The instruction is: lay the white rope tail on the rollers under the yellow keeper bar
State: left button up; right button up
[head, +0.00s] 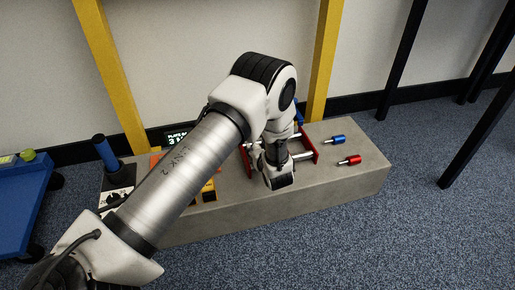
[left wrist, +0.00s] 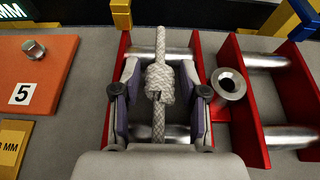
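The white rope tail (left wrist: 159,84) runs up and down the middle of the left wrist view, with a thicker braided lump on it. It passes over the silver rollers (left wrist: 176,133) in a red frame (left wrist: 121,48). My left gripper (left wrist: 160,80), seen in the head view (head: 279,182) low over the block, has a finger on each side of the rope, with gaps showing on both sides. It is open around the rope. A yellow piece (left wrist: 284,18) beside a blue end is at the top right; I cannot tell if it is the keeper bar. My right gripper is not in view.
A second red frame (left wrist: 250,110) with rollers and a metal ring (left wrist: 228,84) are at right. An orange plate marked 5 (left wrist: 52,72) lies left. Blue (head: 335,139) and red (head: 350,160) pins lie on the grey block (head: 330,190).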

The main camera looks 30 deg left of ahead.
pick_arm(q)
jog(key=shift+r, duration=0.3)
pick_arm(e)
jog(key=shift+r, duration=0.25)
pick_arm(q)
jog(key=p+v, duration=0.8)
jog(key=v, duration=0.3)
jog(key=s+a+f+n+g+h, duration=0.1)
jog(key=s+f+n+g, duration=0.35)
jog(key=s, duration=0.65)
jog(key=s+a+f+n+g+h, duration=0.15)
jog(key=s+f+n+g, duration=0.35)
jog(key=s, duration=0.6)
jog(key=s+d+f+n+g+h, duration=0.1)
jog(key=s+d+n+g+h, duration=0.2)
jog(key=s+d+n+h, duration=0.75)
jog(key=n+t+y, duration=0.1)
jog(key=n, duration=0.1)
jog(key=w+a+n+t, duration=0.1)
jog(key=n, duration=0.1)
jog(key=n+t+y, duration=0.1)
jog(key=n+t, duration=0.1)
jog(key=shift+w+a+r+n+y, duration=0.1)
jog(key=shift+w+a+n+y, duration=0.2)
jog(key=shift+w+a, duration=0.1)
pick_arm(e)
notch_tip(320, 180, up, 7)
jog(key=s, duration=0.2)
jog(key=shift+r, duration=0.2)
